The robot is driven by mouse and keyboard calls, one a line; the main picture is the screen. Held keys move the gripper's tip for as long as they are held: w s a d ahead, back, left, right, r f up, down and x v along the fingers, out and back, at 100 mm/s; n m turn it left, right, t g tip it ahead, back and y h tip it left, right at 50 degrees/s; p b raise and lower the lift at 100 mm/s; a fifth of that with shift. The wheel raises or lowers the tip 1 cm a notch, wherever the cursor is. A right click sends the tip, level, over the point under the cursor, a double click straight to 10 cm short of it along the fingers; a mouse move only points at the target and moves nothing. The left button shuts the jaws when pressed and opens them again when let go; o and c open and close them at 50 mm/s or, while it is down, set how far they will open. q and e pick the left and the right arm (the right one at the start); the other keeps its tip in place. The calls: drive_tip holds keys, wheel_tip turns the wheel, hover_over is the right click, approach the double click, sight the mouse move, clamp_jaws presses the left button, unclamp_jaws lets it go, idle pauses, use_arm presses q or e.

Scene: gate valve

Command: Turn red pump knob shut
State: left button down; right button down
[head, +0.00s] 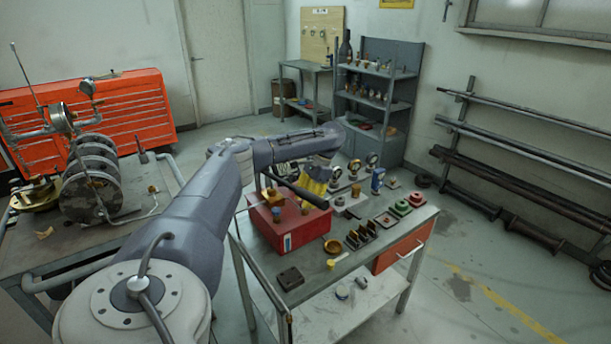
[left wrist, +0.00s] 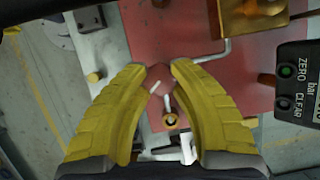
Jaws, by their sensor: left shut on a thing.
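The red pump box (head: 287,222) stands on the grey workbench in the head view. Its red top also fills the middle of the left wrist view (left wrist: 200,80). The small dark red knob (left wrist: 158,78) sits between my left gripper's yellow fingertips (left wrist: 158,70) in the left wrist view. The fingers are shut on the knob from both sides. In the head view my left gripper (head: 316,181) is over the far side of the red box, and the knob is hidden there. My right gripper is in neither view.
A digital gauge (left wrist: 292,90) is close on the right in the left wrist view, with a brass block (left wrist: 250,14) above.

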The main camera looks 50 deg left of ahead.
use_arm(q)
drive_tip(key=m, duration=0.2)
drive_tip(key=m+y, duration=0.1)
drive_tip(key=m, duration=0.1)
drive_tip(key=shift+t+y, duration=0.3)
drive_tip(key=shift+d+m+t+y, duration=0.1)
drive_tip(key=shift+m+t+y, duration=0.3)
drive_tip(key=shift+m, duration=1.5)
drive_tip(key=c, duration=1)
unclamp_jaws()
drive_tip(key=v, duration=1.2)
drive_tip(key=shift+s, duration=0.15)
